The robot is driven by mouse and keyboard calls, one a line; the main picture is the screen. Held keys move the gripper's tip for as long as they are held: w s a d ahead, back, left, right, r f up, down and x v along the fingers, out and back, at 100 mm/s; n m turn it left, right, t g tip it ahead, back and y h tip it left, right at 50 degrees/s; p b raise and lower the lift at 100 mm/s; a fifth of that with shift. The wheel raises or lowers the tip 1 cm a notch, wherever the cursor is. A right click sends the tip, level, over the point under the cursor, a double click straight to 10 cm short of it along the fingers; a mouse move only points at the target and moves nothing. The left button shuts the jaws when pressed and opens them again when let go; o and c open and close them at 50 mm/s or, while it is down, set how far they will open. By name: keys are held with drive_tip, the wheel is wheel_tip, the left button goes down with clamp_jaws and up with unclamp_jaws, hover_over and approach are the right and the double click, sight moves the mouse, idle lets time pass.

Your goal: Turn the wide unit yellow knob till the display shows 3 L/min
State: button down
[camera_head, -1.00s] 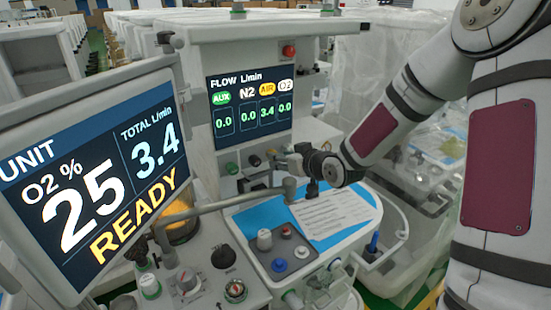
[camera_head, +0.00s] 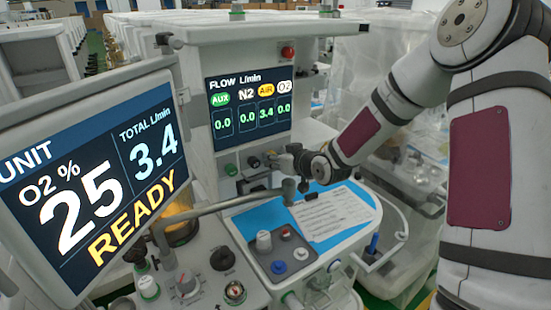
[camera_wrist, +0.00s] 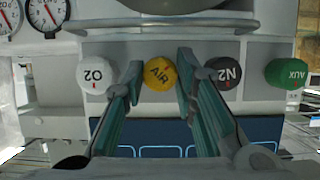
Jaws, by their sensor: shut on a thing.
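The yellow knob (camera_wrist: 161,77), marked AIR, sits between the two fingers of my gripper (camera_wrist: 160,66) in the wrist view. The gripper is shut on it, one finger on each side. In the head view my gripper (camera_head: 285,160) reaches the knob row under the flow display (camera_head: 249,105), and the yellow knob is hidden there. The flow display reads AIR 3.4, with AUX, N2 and O2 at 0.0. The large UNIT screen (camera_head: 95,185) shows TOTAL 3.4 L/min, O2 25 % and READY.
In the wrist view the white O2 knob (camera_wrist: 96,73) is left of my fingers. The black N2 knob (camera_wrist: 223,72) is close on the right, with the green AUX knob (camera_wrist: 285,74) beyond it. A grey tube arm (camera_head: 215,205) crosses below the knob row.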

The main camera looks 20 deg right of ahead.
drive_tip(key=shift+m+y+p, duration=0.8)
drive_tip(key=shift+m+p, duration=0.3)
drive_tip(key=shift+p, duration=0.25)
drive_tip(key=c, duration=1.6)
unclamp_jaws()
drive_tip(key=shift+o, duration=0.2)
drive_tip(key=shift+d, duration=0.1)
drive_tip(key=v, duration=1.2)
drive_tip(key=shift+r, duration=0.15)
